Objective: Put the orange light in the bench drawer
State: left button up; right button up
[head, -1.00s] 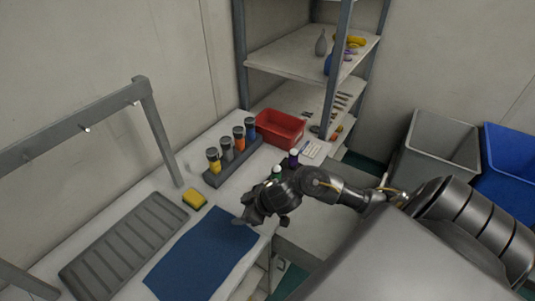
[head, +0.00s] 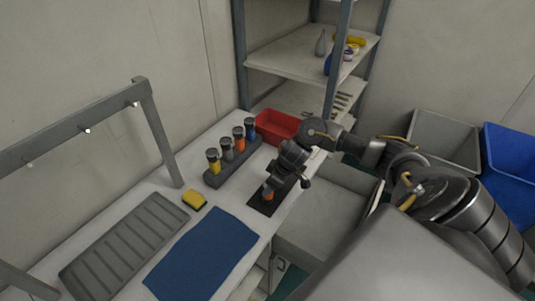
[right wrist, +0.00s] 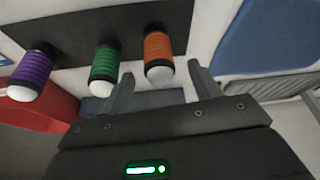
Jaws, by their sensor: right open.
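The orange light (head: 268,196) stands on a dark mat (head: 258,208) on the bench, mostly hidden by my right gripper (head: 273,184) in the head view. In the right wrist view the orange light (right wrist: 158,55) has an orange ribbed body and a white rounded end. My right gripper (right wrist: 162,88) is open there, with its fingertips on either side of the light's white end; I cannot tell whether they touch it. A green light (right wrist: 105,66) and a purple light (right wrist: 34,70) stand beside it. A grey, open box-like drawer (head: 318,212) is at the bench's right side. My left gripper is not in view.
A rack (head: 216,178) holds yellow, grey, orange and blue-banded canisters. A red bin (head: 275,124) is behind it. A yellow sponge (head: 194,200), blue cloth (head: 205,255) and grey tray (head: 125,245) lie on the bench. Shelves (head: 300,60) stand behind; grey and blue bins are at right.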

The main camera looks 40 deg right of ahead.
jog(key=shift+p+x, duration=0.55)
jog(key=shift+x, duration=2.25)
jog(key=shift+d, duration=0.1)
jog(key=c, duration=1.2)
jog(key=shift+r, duration=0.2)
jog(key=shift+c, duration=0.2)
jog(key=shift+r, duration=0.25)
notch_tip(320, 180, up, 3)
jog(key=shift+s+f+b, duration=0.1)
jog(key=shift+s+b, duration=0.05)
jog(key=shift+b, duration=0.4)
jog(key=s+a+r, duration=0.4)
jog(key=s+r, duration=0.5)
jog(key=s, duration=0.4)
jog(key=shift+a+r+p, duration=0.2)
jog(key=shift+a+p, duration=0.2)
